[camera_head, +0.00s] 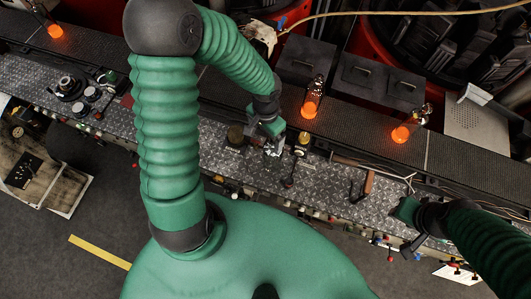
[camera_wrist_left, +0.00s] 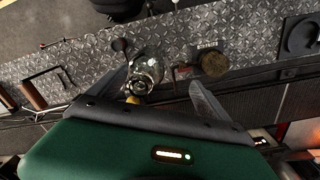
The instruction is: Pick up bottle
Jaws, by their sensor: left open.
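A clear glass bottle (camera_wrist_left: 145,70) stands on the diamond-plate bench top, seen from above in the left wrist view. In the head view it shows small and partly hidden (camera_head: 272,153) just below my left gripper (camera_head: 270,138). My left gripper (camera_wrist_left: 155,95) is open, its two dark fingers spread to either side of the bottle in the wrist picture. No contact with the bottle shows. My right gripper (camera_head: 407,212) is over the bench's front edge at the right, far from the bottle; its jaws are too small to read.
A brown round pot (camera_head: 235,136) stands left of the bottle, a small yellowish item (camera_head: 303,140) right of it. A wooden-handled tool (camera_head: 367,185) lies farther right. Glowing orange bottles (camera_head: 311,104) (camera_head: 403,131) are on the belt behind. Bare plate (camera_head: 330,185) lies to the right.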

